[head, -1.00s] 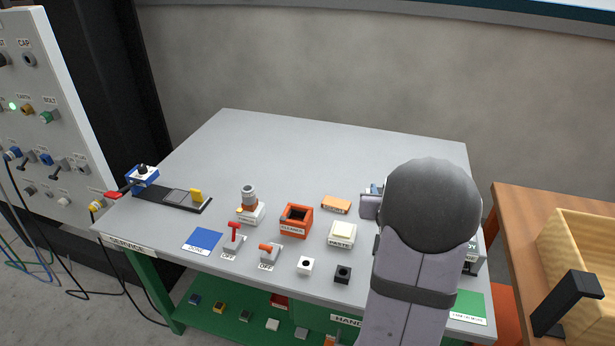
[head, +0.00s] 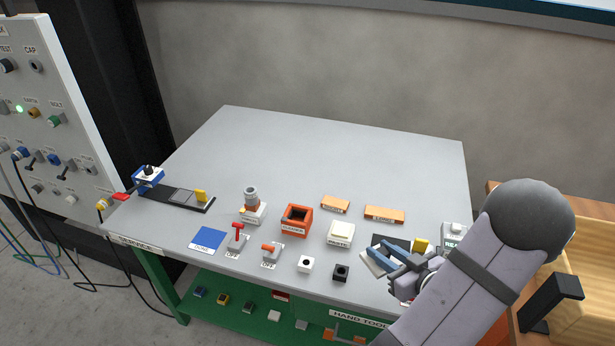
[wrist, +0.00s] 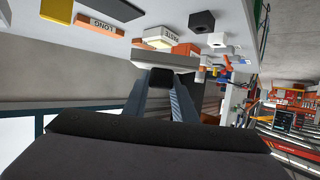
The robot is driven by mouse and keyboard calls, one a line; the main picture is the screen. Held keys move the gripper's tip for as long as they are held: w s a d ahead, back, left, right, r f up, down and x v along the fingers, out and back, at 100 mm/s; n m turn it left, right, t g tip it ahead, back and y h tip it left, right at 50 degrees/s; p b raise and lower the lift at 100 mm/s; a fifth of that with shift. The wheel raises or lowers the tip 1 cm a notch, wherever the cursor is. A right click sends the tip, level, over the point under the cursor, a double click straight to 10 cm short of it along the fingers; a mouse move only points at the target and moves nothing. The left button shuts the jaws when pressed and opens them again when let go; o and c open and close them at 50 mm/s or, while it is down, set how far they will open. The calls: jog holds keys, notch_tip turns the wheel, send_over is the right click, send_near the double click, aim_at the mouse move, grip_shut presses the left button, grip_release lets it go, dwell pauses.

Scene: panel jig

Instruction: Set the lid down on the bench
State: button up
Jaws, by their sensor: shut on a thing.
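My gripper (head: 392,259) is over the front right of the bench (head: 300,150), its bluish fingers pointing left. In the wrist view, the two fingers (wrist: 161,80) are shut on a small black knob (wrist: 160,72). A pale grey plate, which looks like the lid (wrist: 165,59), lies just beyond the knob. In the head view a pale edge of the lid (head: 371,265) shows beside the fingers; the rest is hidden by my gripper. I cannot tell whether the lid touches the bench.
A dark pad (head: 390,241) and a yellow block (head: 420,245) are close behind my gripper. A cream PASTE block (head: 340,233), orange box (head: 297,219), black block (head: 340,272) and white block (head: 305,264) stand to the left. The back of the bench is clear.

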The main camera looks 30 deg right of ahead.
jog(key=shift+a, duration=0.1)
jog(key=shift+f, duration=5)
jog(key=shift+f, duration=0.15)
jog(key=o, duration=1)
jog(key=b+v, duration=0.1)
jog(key=v, duration=1.1)
jog(key=shift+r+b, duration=0.2)
jog(key=shift+b, duration=0.15)
